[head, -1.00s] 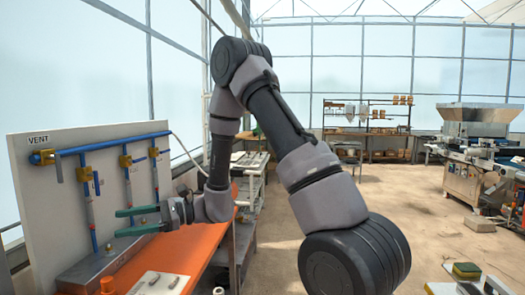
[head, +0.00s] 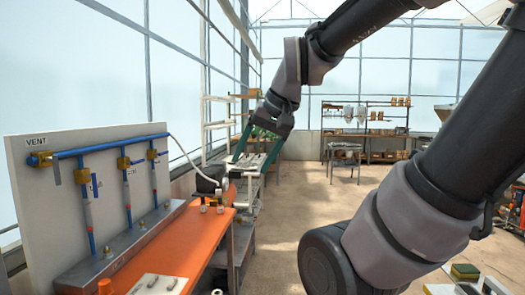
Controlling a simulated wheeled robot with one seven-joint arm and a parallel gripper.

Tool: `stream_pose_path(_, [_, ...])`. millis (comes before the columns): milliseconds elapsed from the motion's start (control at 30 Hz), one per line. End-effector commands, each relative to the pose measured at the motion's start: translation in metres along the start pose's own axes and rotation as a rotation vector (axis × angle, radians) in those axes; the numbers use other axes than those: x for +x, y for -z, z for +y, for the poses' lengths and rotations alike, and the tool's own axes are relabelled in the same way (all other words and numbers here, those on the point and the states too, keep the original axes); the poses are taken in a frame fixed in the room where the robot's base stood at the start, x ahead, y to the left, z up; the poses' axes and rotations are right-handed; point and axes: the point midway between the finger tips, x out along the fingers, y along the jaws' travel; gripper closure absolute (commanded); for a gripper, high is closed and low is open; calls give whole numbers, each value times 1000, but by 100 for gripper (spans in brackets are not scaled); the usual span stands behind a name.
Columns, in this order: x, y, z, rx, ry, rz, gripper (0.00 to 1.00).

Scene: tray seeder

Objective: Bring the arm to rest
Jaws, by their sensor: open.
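My gripper (head: 257,152) hangs from my arm (head: 303,62) near the middle of the head view, with its two green fingers pointing down. The fingers stand apart and nothing shows between them. In the picture the gripper lies over the far end of the orange bench (head: 185,240) and the shelving behind it. It looks clear of the bench top, though its exact height is hard to tell. My arm bends over from the right side, and its thick lower links cover the right part of the view.
A white vent board (head: 45,205) with blue pipes and brass valves stands at the left, above a grey metal manifold (head: 120,248). Small fittings and a dark object (head: 208,178) sit at the bench's far end. The floor (head: 300,205) in the middle is clear.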

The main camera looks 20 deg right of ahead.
Motion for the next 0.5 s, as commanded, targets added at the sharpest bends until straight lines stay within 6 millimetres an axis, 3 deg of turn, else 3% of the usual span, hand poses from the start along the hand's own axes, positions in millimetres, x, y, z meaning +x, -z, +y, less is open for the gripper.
stream_pose_path(167, [-19,9,12,-32,-27,119,28])
stream_pose_path(500, [-20,9,13,-34,-30,127,28])
